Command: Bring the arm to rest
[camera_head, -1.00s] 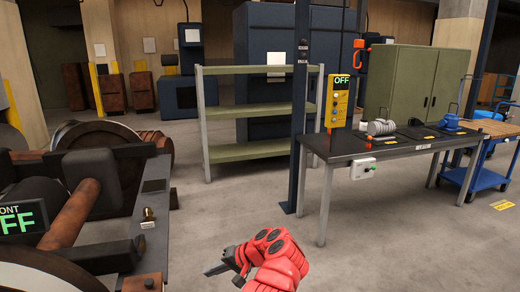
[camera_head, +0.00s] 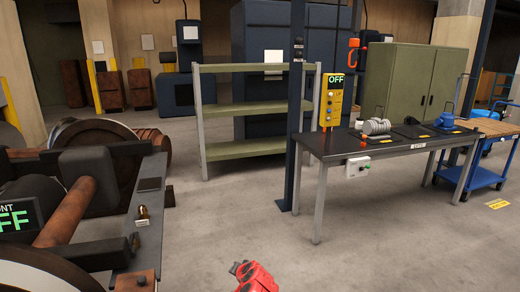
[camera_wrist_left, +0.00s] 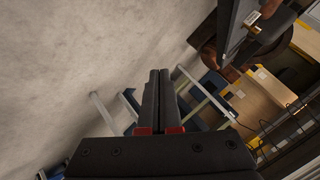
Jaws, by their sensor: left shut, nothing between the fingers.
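My left gripper (camera_wrist_left: 157,76) shows in the left wrist view. Its two dark fingers lie together, shut, with nothing between them. It points over the floor, with the green shelf rack (camera_wrist_left: 207,100) beyond it. In the head view only a short red piece of my arm (camera_head: 258,278) shows at the bottom edge, and no fingers can be made out there. My right gripper is not in view.
The railcar bogie (camera_head: 75,215) with rusty parts and wheels stands at the left, beside a green OFF display (camera_head: 18,217). The black workbench (camera_head: 390,147) and yellow OFF control box (camera_head: 333,101) stand at the right. Floor (camera_head: 225,220) between them is clear.

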